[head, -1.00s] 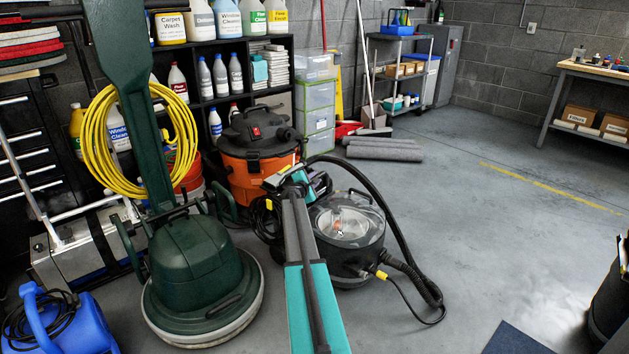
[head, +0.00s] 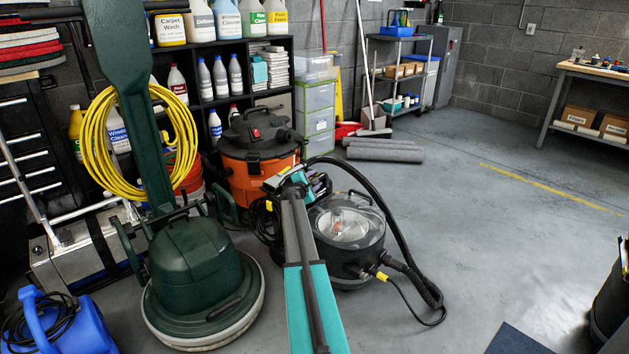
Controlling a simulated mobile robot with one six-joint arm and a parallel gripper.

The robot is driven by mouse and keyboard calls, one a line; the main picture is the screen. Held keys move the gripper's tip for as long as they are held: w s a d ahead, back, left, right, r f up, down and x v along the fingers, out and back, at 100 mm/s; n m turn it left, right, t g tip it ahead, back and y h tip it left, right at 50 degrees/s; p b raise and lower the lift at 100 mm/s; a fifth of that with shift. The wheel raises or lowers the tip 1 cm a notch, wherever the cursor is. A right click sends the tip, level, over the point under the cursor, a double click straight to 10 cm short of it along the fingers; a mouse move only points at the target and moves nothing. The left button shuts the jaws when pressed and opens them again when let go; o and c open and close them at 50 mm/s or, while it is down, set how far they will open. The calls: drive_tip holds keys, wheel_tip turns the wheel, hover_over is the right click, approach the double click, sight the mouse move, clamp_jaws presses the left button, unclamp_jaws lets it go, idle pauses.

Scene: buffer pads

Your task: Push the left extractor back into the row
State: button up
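Two machines could be extractors, and I cannot tell which one is the left one. An orange and black canister machine (head: 258,170) stands upright near the shelf. To its right and nearer stands a black canister machine (head: 345,248) with a clear domed lid and a black hose curving to its right. My teal and grey arm reaches up from the bottom edge. Its end, with my gripper (head: 300,182), is in front of the orange machine and beside the black one. The fingers cannot be made out, and contact cannot be judged.
A dark green floor machine (head: 200,268) with a coiled yellow cord (head: 96,150) stands at left. A blue machine (head: 62,325) is at bottom left. Rolled grey mats (head: 385,150) lie behind. A hose and cord trail on the floor.

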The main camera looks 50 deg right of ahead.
drive_tip(key=shift+a, duration=0.15)
drive_tip(key=p+v, duration=0.3)
drive_tip(key=v, duration=1)
drive_tip(key=shift+a, duration=0.2)
drive_tip(key=shift+r, duration=0.1)
idle(0.3)
